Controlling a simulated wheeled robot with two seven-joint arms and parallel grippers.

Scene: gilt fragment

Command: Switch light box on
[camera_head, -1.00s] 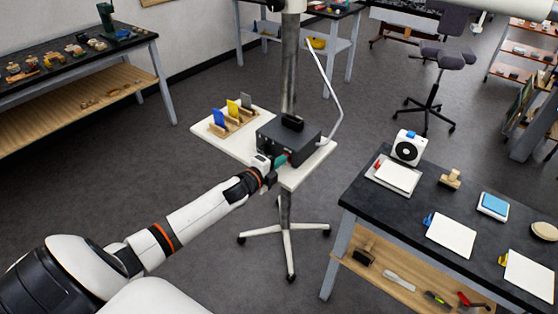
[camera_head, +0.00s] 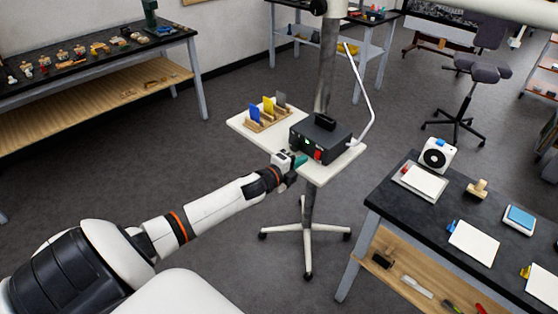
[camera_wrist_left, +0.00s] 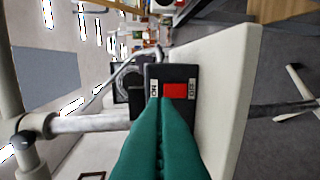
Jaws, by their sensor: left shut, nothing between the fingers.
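The light box (camera_head: 320,138) is a dark box on the white tray (camera_head: 245,126) of a wheeled stand. Its red switch (camera_head: 318,156) is on the front face. In the left wrist view the red switch (camera_wrist_left: 175,90) sits on the dark face (camera_wrist_left: 172,72) between two small white labels. My left gripper (camera_head: 300,161) has green fingers, shut and empty, just in front of the box and left of the switch. In the wrist view the fingertips (camera_wrist_left: 168,101) overlap the lower edge of the switch region; I cannot tell whether they touch. My right gripper is not in view.
A rack with blue, yellow and grey plates (camera_head: 268,118) stands on the tray's left. A pale bent arm (camera_head: 362,95) rises beside the box, near the stand's pole (camera_head: 327,65). A dark worktable (camera_head: 400,205) stands to the right. Open floor lies left of the stand.

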